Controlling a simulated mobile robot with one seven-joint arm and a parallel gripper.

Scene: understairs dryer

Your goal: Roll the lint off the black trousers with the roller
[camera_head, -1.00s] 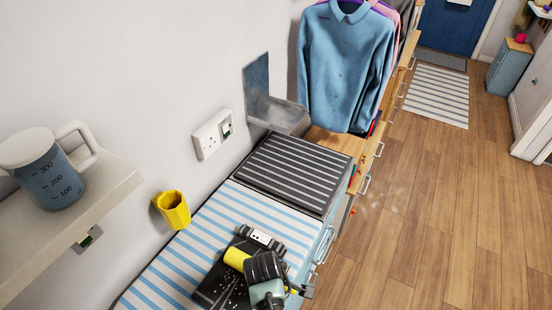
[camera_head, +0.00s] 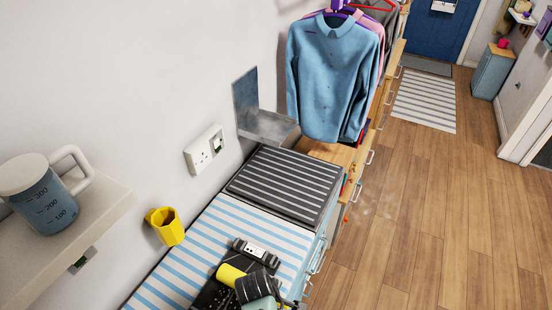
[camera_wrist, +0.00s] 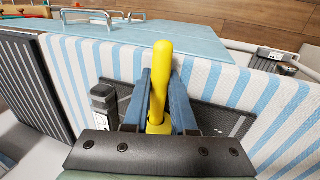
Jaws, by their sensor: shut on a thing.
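The black trousers (camera_head: 206,296) lie flat on a blue-and-white striped cover, partly cut off by the lower frame edge in the head view. In the wrist view they show as a dark panel (camera_wrist: 222,120) with white specks on the right. My gripper (camera_wrist: 158,82) is shut on the yellow roller (camera_wrist: 161,62), its two blue-grey fingers on either side of it. The yellow part also shows in the head view (camera_head: 229,275), over the trousers. The roller's lower end is hidden behind my gripper, so contact with the cloth cannot be told.
The striped cover (camera_head: 245,222) lies beside a dark striped mat (camera_head: 285,180). A black bar with a white panel (camera_head: 255,250) sits by the trousers. A yellow cup (camera_head: 166,226) is on the wall. A blue shirt (camera_head: 330,80) hangs beyond. Wooden floor (camera_head: 420,210) is clear at right.

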